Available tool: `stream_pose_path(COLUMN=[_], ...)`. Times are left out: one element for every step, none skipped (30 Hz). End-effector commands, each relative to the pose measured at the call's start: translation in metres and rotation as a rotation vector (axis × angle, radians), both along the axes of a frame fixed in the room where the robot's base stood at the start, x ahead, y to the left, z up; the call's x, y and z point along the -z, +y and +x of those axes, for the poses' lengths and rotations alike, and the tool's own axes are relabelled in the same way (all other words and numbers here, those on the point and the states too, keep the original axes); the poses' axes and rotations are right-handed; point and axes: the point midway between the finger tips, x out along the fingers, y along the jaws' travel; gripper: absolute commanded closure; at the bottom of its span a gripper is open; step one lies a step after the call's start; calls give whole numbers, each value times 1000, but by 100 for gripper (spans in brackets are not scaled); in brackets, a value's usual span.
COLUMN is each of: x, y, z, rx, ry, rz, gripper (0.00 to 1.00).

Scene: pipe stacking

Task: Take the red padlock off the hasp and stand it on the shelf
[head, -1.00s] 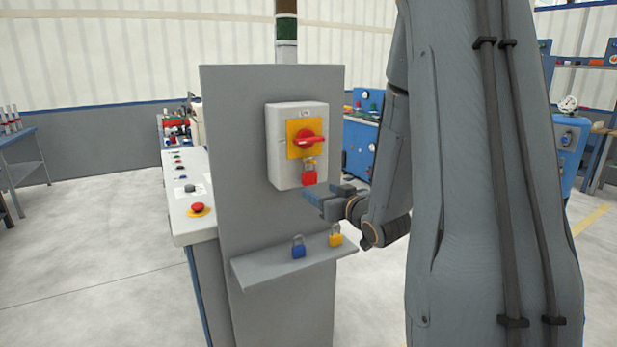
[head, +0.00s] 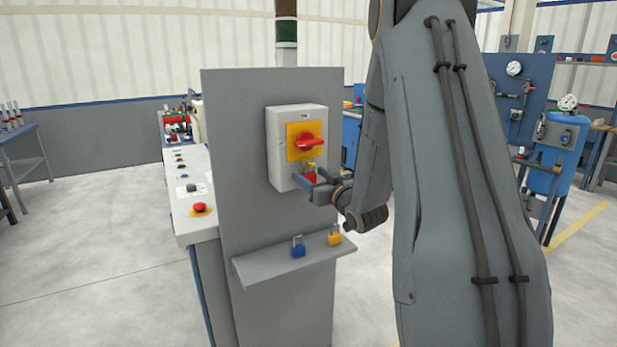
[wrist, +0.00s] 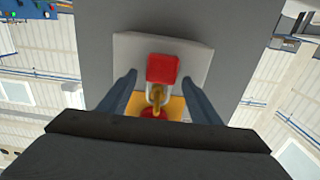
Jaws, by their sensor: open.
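The red padlock (head: 310,178) hangs at the hasp below the red switch handle (head: 310,144) on the grey switch box (head: 283,150). In the wrist view the padlock (wrist: 162,70) appears upside down, its shackle at the yellow hasp (wrist: 156,95). My gripper (head: 312,184) is open at the padlock, one finger on each side of it in the wrist view, with visible gaps. The fingers partly hide the padlock in the head view. The shelf (head: 290,262) below holds a blue padlock (head: 298,246) and a yellow padlock (head: 334,236), both upright.
The grey panel (head: 240,200) carries the box and the shelf. The shelf's left part is bare. A sloped console (head: 188,195) with a red button (head: 199,207) stands at the left of the panel.

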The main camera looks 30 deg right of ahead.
Motion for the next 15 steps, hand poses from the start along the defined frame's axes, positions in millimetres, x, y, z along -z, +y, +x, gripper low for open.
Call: stream_pose_path(x=[0,0,1,1,1,1,1,1,1,1,1,1,1,0,0], y=[0,0,0,0,0,0,0,0,0,0,0,0,0,0,0], z=[0,0,0,0,0,0,0,0,0,0,0,0,0,0,0], rx=[0,0,0,0,0,0,0,0,0,0,0,0,0,0,0], ry=[0,0,1,1,1,1,1,1,1,1,1,1,1,0,0], rz=[0,0,0,0,0,0,0,0,0,0,0,0,0,0,0], gripper=[42,42,42,42,44,51,56,61,68,73,78,84,89,89,89])
